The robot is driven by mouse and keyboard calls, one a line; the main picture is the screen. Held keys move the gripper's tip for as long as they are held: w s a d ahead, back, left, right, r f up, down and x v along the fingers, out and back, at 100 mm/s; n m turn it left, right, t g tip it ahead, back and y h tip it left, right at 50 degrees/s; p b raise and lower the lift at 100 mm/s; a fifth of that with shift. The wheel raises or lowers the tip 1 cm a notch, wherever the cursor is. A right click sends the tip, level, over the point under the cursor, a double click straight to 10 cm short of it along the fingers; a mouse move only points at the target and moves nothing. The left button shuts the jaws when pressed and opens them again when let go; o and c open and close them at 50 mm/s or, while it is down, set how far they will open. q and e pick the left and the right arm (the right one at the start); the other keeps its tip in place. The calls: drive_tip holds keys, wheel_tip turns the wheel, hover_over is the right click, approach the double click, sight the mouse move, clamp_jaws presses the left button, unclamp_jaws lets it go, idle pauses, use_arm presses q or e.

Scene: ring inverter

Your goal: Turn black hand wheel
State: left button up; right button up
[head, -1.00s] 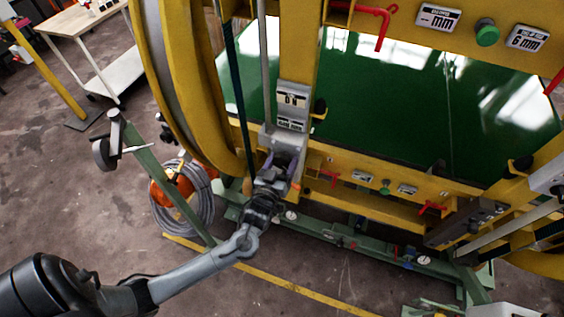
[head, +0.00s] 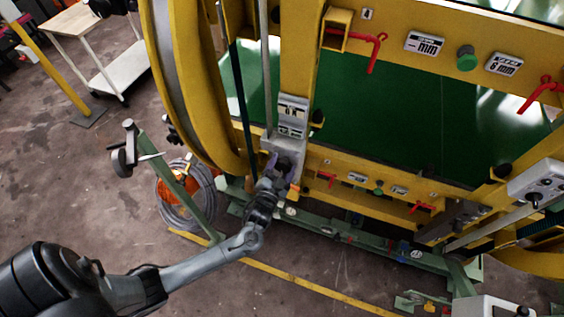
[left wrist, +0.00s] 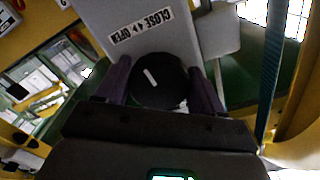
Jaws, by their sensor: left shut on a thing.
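The black hand wheel (left wrist: 158,82) is a round knob with a short white mark, below a plate labelled CLOSE and OPEN (left wrist: 140,32) in the left wrist view. My left gripper (left wrist: 160,88) has one purple finger on each side of the wheel and is shut on it. In the head view my left gripper (head: 281,168) reaches up to the grey housing on the yellow frame, below the label plates (head: 292,116). There the gripper hides the wheel. My right gripper is in neither view.
A yellow ring (head: 192,90) rises left of the gripper. Red levers (head: 374,50) and a green knob (head: 466,58) sit on the yellow frame. A coiled grey hose (head: 187,205) hangs at a green stand. Open floor lies left, with a white cart (head: 112,70) farther back.

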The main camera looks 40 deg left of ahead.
use_arm(q)
drive_tip(key=m+p, duration=0.2)
drive_tip(key=m, duration=0.1)
drive_tip(key=m+p, duration=0.1)
drive_tip(key=shift+r+m, duration=0.25)
drive_tip(key=shift+m, duration=0.05)
drive_tip(key=m+p, duration=0.2)
drive_tip(key=m, duration=0.2)
drive_tip(key=shift+a+m+p, duration=0.1)
drive_tip(key=shift+m+p, duration=0.2)
drive_tip(key=shift+p, duration=0.05)
drive_tip(key=m+p, duration=0.2)
drive_tip(key=m, duration=0.2)
drive_tip(key=m+p, duration=0.2)
drive_tip(key=m, duration=0.3)
drive_tip(key=shift+r, duration=0.1)
drive_tip(key=m+p, duration=0.1)
drive_tip(key=m, duration=0.2)
drive_tip(key=shift+m, duration=0.3)
drive_tip(key=m+p, duration=0.2)
drive_tip(key=m, duration=0.3)
drive_tip(key=shift+m, duration=0.3)
drive_tip(key=m, duration=0.4)
drive_tip(key=shift+d+p, duration=0.2)
drive_tip(key=shift+p, duration=0.15)
drive_tip(key=m, duration=0.5)
drive_tip(key=shift+w, duration=0.1)
